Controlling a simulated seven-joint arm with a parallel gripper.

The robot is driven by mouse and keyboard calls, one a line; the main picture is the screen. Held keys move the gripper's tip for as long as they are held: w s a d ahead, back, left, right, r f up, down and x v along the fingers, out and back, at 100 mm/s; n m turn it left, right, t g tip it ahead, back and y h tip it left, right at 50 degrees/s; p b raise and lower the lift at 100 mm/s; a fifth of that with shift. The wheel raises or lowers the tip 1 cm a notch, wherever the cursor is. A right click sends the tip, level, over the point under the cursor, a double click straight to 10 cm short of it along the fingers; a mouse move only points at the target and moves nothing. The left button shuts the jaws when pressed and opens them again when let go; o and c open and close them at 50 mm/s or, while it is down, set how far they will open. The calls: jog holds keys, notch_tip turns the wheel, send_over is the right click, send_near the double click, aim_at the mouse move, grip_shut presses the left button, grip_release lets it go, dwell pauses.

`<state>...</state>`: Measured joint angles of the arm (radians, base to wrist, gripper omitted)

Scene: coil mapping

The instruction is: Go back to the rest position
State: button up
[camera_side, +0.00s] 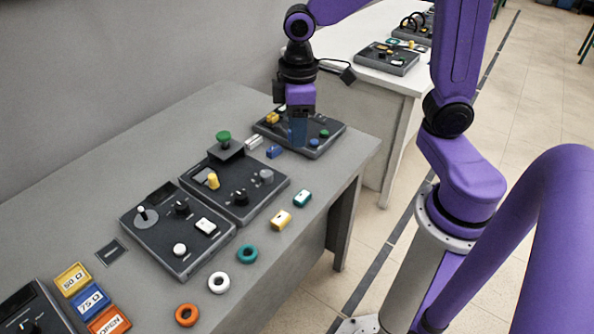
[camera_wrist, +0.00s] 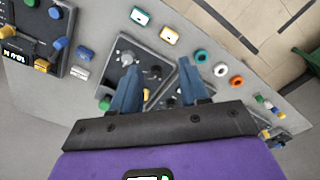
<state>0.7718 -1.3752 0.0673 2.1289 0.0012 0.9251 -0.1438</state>
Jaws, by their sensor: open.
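My gripper (camera_side: 298,140) hangs from the arm above the grey table, near the far control panel (camera_side: 326,148). In the side view its blue fingers overlap that panel, and their height above it is hard to tell. In the wrist view my gripper (camera_wrist: 158,68) shows two blue fingers spread apart with nothing between them. Three rings lie in a row near the table's front edge: orange (camera_side: 186,315), white (camera_side: 219,282) and teal (camera_side: 247,253).
A yellow block (camera_side: 281,219) and a teal block (camera_side: 302,198) lie by the front edge. A blue block (camera_side: 274,152) and a white block (camera_side: 254,142) lie beside my gripper. Two panels (camera_side: 160,240) (camera_side: 265,195) stand mid-table. Labelled tiles (camera_side: 90,300) lie at front left.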

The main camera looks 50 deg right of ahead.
jog(key=s+d+n, duration=0.1)
jog(key=s+n, duration=0.3)
jog(key=s, duration=1.2)
jog(key=shift+s+d+f, duration=0.2)
jog(key=shift+s+d, duration=0.05)
jog(key=shift+s, duration=0.05)
dwell(3.6)
